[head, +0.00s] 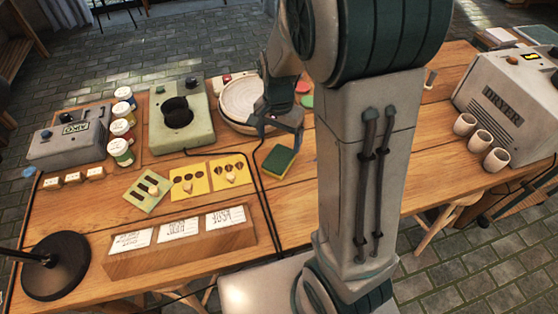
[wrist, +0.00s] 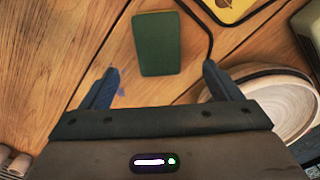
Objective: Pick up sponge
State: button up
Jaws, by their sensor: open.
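The sponge (head: 279,161) lies flat on the wooden table, with a dark green top and a yellow side edge. In the wrist view the sponge (wrist: 158,44) shows as a green rectangle beyond the fingertips, roughly centred between them. My gripper (head: 281,125) hangs above the table, a little behind the sponge in the head view. In the wrist view my gripper (wrist: 159,70) has its two blue fingers spread wide with nothing between them. The fingers look apart from the sponge.
A stack of round plates (head: 240,103) stands beside my gripper. Yellow stencil cards (head: 230,174) lie left of the sponge, and a black cable (head: 258,185) runs close by it. Paint jars (head: 122,143), a green machine (head: 181,116) and a dryer (head: 508,95) with cups stand further off.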

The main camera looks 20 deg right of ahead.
aim_at(279, 158)
jog(key=f, duration=0.8)
jog(key=shift+s+f+b, duration=0.2)
jog(key=shift+b, duration=0.1)
jog(key=c, duration=1.1)
jog(key=shift+c, duration=0.2)
jog(key=shift+r, duration=0.15)
notch_tip(279, 158, up, 4)
jog(key=shift+r, duration=0.2)
jog(key=s+d+r, duration=0.6)
jog(key=d, duration=0.4)
jog(key=shift+r, duration=0.15)
